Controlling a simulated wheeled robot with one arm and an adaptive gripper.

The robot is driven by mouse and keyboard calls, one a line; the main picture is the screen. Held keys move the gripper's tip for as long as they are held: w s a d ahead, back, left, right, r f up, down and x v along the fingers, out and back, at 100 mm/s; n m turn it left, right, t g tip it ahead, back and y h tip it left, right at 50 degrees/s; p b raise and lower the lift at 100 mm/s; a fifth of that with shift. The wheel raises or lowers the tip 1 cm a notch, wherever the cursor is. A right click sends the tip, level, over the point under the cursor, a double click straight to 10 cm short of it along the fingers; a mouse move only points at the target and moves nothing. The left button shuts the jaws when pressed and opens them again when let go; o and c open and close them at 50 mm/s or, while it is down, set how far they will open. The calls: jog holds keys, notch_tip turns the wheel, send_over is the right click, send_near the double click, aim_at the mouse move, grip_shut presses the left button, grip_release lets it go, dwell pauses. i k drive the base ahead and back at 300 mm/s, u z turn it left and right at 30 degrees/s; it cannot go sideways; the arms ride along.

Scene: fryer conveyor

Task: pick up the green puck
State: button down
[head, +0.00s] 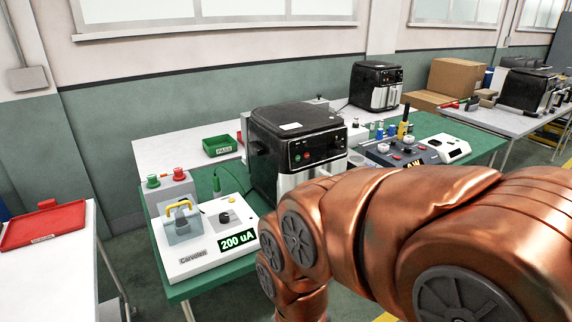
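I cannot make out a clear green puck. The closest match is a small round green piece (153,181) on top of a grey box at the left end of the green-topped table; it looks like a knob or cap, and I cannot tell if it is loose. A similar red piece (179,174) sits to its right. My copper-coloured arm fills the lower right and hides part of the table. My gripper is out of view.
A white tester (197,262) reading "200 uA" and a black fryer (298,135) stand on the green table (206,283). A green bin (219,145) is on the white table behind. A red tray (45,226) lies on the left table.

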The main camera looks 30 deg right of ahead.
aim_at(153, 182)
jog(key=u, duration=0.55)
jog(key=i, duration=1.25)
jog(key=u, duration=0.3)
